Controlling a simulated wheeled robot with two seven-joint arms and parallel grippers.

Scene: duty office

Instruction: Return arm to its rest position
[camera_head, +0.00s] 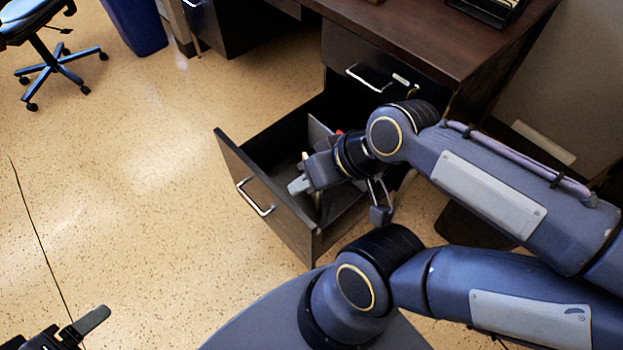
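My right arm (490,190) comes in from the right and reaches over the open lower drawer (265,195) of the dark desk. My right gripper (340,200) is above the drawer's interior. Its two fingers are spread wide apart and I see nothing held between them. Part of the drawer's contents is hidden under the gripper and arm. My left gripper (75,330) shows only in part at the bottom left corner, over the floor. One grey finger is in view, so its opening is unclear.
The drawer front (250,200) with its metal handle sticks out over the floor. A closed upper drawer (375,75) is under the desktop (440,35). An office chair (45,50) and a blue bin (135,25) stand at the upper left.

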